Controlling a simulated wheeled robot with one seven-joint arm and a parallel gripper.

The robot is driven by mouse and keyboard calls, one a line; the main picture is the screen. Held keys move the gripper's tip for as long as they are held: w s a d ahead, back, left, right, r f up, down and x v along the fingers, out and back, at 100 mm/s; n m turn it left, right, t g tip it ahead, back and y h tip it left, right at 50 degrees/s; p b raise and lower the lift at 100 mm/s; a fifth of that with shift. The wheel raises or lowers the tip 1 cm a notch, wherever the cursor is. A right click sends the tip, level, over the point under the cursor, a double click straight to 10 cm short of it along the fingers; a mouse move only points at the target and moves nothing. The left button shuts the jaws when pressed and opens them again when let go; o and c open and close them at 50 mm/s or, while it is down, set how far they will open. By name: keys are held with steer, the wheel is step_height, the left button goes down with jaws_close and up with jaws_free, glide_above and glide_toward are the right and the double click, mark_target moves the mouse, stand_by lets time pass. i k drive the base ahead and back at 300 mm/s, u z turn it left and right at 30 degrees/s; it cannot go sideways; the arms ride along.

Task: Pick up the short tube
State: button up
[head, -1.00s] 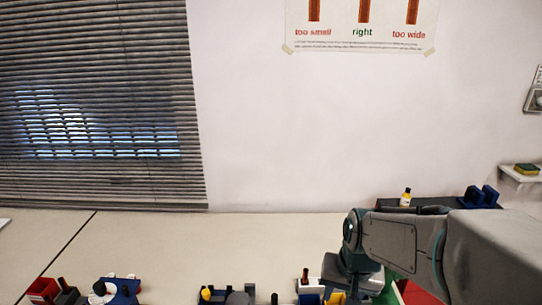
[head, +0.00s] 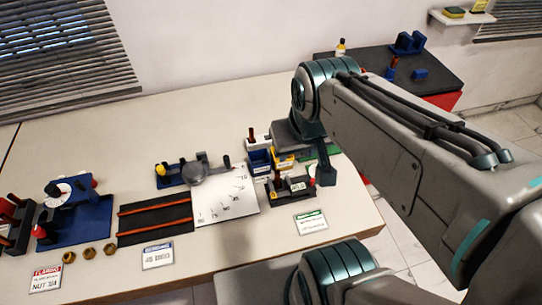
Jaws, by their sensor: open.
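Several small red-brown upright pieces show in the head view. One stands on a white block (head: 252,134), and another stands in a dark fixture (head: 290,190) by the green-edged card. I cannot tell which of them is the short tube. Two long orange-brown rods (head: 155,209) lie on a black mat (head: 130,238). My gripper (head: 324,177) hangs below the arm, just right of the dark fixture. It is seen from the side, small and partly hidden by my arm; it is open, and I see nothing held in it.
Blue and yellow bins (head: 260,160) stand left of my gripper. A white marked sheet (head: 235,200) lies mid-table. A blue fixture with a dial (head: 75,220) and brass nuts (head: 89,252) are at left. A dark raised board (head: 435,75) stands at the back right. The rear tabletop is clear.

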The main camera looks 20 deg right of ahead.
mark_target(277, 173)
steer(key=u, duration=1.6)
steer(key=k, duration=0.95)
steer(key=z, duration=1)
steer(key=i, duration=0.5)
